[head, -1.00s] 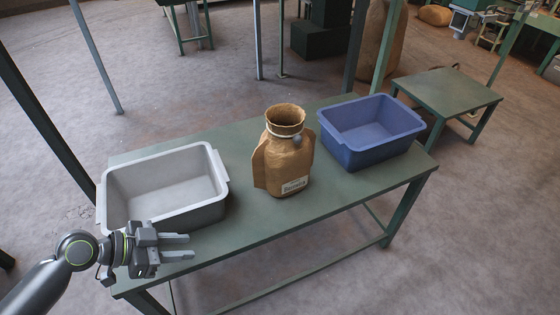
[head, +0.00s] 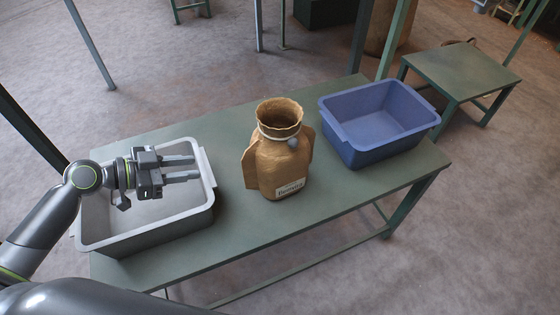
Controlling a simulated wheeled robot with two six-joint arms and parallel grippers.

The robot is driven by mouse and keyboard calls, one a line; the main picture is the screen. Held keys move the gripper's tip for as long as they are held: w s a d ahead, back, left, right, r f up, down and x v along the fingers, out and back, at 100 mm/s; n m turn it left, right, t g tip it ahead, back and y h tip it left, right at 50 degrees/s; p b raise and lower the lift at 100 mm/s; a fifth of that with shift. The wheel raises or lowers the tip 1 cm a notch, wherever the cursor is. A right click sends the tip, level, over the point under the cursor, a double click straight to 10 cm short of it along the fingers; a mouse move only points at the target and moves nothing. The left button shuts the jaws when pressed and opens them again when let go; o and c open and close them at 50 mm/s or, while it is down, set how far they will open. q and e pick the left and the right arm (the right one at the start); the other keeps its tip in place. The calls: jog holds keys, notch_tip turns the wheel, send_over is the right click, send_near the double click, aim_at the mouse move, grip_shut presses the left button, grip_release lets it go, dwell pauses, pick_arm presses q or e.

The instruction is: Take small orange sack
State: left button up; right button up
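The small orange-brown sack (head: 278,165) stands upright on the green table, its rolled mouth open at the top and a white label low on its front. My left gripper (head: 197,168) is over the grey bin, to the left of the sack and apart from it. Its two fingers point right toward the sack with a gap between them, and nothing shows between them. My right gripper is not in view.
The grey bin (head: 150,232) stands on the table's left part and looks empty. An empty blue bin (head: 378,143) stands to the right of the sack. The green table (head: 330,212) is clear in front of the sack. A smaller green table (head: 462,72) stands behind at right.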

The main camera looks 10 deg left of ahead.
pick_arm(q)
jog(key=f+p+x, duration=0.1)
jog(key=x, duration=1.3)
jog(key=shift+s+p, duration=0.2)
jog(key=shift+p, duration=0.1)
grip_shut()
